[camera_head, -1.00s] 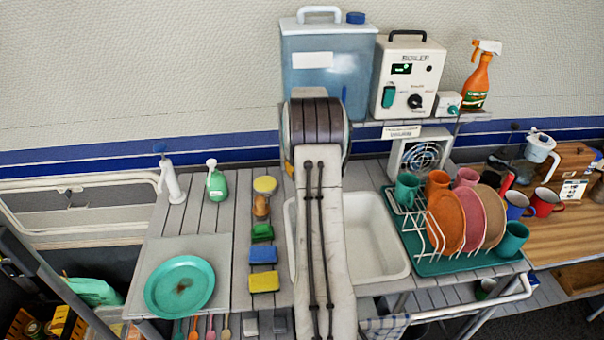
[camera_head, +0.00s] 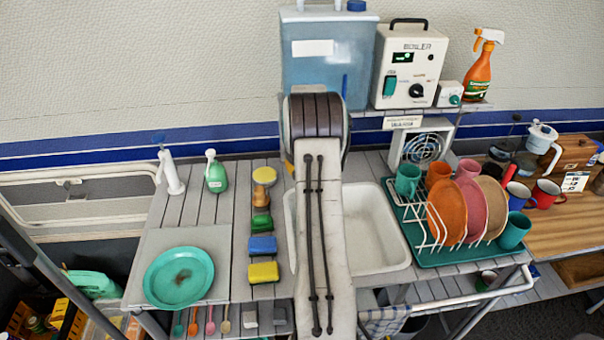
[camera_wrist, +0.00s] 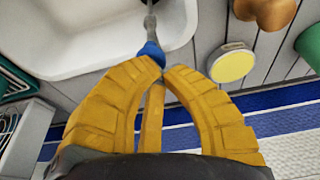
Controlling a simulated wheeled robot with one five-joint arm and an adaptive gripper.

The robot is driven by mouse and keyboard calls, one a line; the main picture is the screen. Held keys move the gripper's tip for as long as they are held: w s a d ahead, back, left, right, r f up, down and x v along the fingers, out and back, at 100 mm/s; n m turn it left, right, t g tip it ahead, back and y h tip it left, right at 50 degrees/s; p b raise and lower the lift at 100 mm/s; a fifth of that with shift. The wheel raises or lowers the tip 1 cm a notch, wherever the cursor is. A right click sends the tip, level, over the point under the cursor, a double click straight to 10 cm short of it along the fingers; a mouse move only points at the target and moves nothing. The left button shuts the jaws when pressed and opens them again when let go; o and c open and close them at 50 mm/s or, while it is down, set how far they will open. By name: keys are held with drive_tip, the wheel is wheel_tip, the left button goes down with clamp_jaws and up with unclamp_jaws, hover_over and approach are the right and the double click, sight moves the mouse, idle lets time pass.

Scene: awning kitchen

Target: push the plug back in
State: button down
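My gripper (camera_wrist: 164,68) has yellow ribbed fingers, and their tips meet or nearly meet in the wrist view. A small blue piece on a grey stem (camera_wrist: 149,28) shows just beyond the tips, at the near-wall edge of the white sink (camera_wrist: 85,55). I cannot tell whether the tips touch it. Nothing is clearly held between the fingers. I cannot make out a plug for certain in either view. In the head view my arm covers part of the sink (camera_head: 372,240), and my gripper is hidden.
A dish rack tray (camera_head: 455,258) with plates and cups stands right of the sink. Sponges (camera_head: 263,272), a soap bottle (camera_head: 216,175) and a green plate (camera_head: 179,277) lie left. The boiler (camera_head: 410,65) and a water tank (camera_head: 325,65) stand on the shelf behind.

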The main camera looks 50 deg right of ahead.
drive_tip(key=shift+f+b, duration=1.55)
drive_tip(key=shift+b, duration=0.1)
drive_tip(key=shift+r, duration=0.1)
wheel_tip(320, 180, up, 4)
drive_tip(key=p, duration=0.3)
drive_tip(key=shift+r, duration=0.2)
drive_tip(key=b+v, duration=0.1)
drive_tip(key=v, duration=0.8)
drive_tip(key=shift+r, duration=0.35)
